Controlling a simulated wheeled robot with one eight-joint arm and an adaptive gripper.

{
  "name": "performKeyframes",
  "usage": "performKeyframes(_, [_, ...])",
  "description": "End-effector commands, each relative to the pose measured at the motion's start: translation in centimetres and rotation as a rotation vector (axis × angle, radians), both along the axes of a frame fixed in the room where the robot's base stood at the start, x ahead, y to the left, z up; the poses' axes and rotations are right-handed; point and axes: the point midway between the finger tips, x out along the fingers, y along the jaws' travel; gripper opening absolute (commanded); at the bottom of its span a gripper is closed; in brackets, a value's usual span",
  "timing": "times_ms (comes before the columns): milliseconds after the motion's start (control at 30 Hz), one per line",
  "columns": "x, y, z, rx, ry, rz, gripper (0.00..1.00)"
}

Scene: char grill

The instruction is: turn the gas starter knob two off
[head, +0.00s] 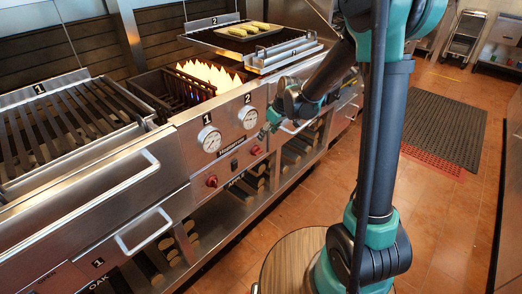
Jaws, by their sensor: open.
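Two red knobs sit on the steel front panel (187,158) of the grill. The upper right knob (257,150) is below the gauge marked 2 (248,117). The lower left knob (212,181) is below the gauge marked 1 (209,139). My gripper (266,131) is open and empty, just above and right of the upper right knob. It looks apart from the knob, though the exact gap is hard to judge. The knob's turn angle is too small to read. Flames (210,74) burn in the firebox behind the panel.
A grate marked 1 (70,118) is at left, and a raised grate marked 2 (225,43) holds a tray (272,30) with yellow food. Steel handles (142,240) project from the front. Open floor (440,215) and a dark mat (445,125) are at right.

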Motion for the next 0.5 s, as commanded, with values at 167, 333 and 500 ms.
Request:
performKeyframes(167, [0.7,0.9,-2.7,0.0,0.0,0.001,0.6])
performKeyframes(333, [1.3,1.7,-5.1,0.0,0.0,0.001,0.6])
performKeyframes(500, [1.9,2.5,-7.5,0.0,0.0,0.0,0.6])
